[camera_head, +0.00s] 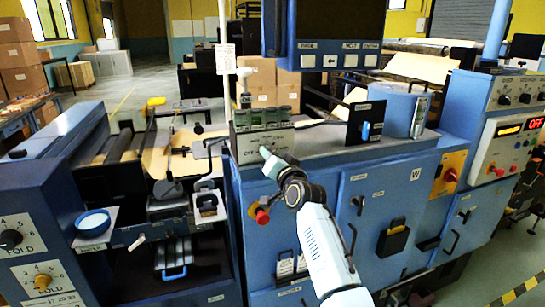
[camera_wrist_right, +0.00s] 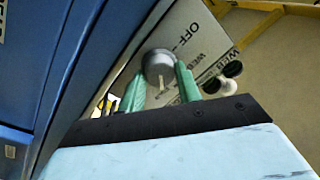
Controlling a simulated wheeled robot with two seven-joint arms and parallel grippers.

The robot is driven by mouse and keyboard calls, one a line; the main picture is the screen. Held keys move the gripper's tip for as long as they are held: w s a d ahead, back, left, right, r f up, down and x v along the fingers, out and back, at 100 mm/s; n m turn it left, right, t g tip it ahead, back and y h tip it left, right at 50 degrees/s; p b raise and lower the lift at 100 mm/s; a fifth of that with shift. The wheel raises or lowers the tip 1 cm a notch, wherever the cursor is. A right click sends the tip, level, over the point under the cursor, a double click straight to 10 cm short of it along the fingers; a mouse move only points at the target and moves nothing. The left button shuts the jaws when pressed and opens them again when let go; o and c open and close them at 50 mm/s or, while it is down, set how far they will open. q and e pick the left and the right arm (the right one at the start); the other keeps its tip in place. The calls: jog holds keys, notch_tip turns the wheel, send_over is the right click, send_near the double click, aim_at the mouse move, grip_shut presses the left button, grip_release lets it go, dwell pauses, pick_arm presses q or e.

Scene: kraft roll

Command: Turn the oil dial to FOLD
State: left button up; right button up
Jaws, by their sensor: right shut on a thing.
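The oil dial (camera_wrist_right: 158,62) is a round grey knob with a pale pointer mark, on a white panel (camera_wrist_right: 201,28) in the right wrist view. "OFF" and "WEB" can be read on this panel; no FOLD mark is legible there, being cut off or hidden. My right gripper (camera_wrist_right: 160,82) has its green fingers on both sides of the knob, shut on it. In the head view my right gripper (camera_head: 264,153) reaches the white panel (camera_head: 248,148) below a row of small green-tinted oil cups (camera_head: 262,115); the knob is hidden there. My left gripper is not in view.
A dark screen (camera_head: 335,22) hangs above. A black plate with a blue handle (camera_head: 365,130) stands right of the panel. Other dials marked FOLD (camera_head: 12,238) are at far left.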

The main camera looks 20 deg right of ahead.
jog(key=o, duration=1)
jog(key=shift+c, duration=0.2)
jog(key=s+d, duration=0.1)
jog(key=s, duration=1.2)
jog(key=shift+s+f+b, duration=0.15)
jog(key=shift+f+b, duration=0.2)
jog(key=shift+b, duration=0.05)
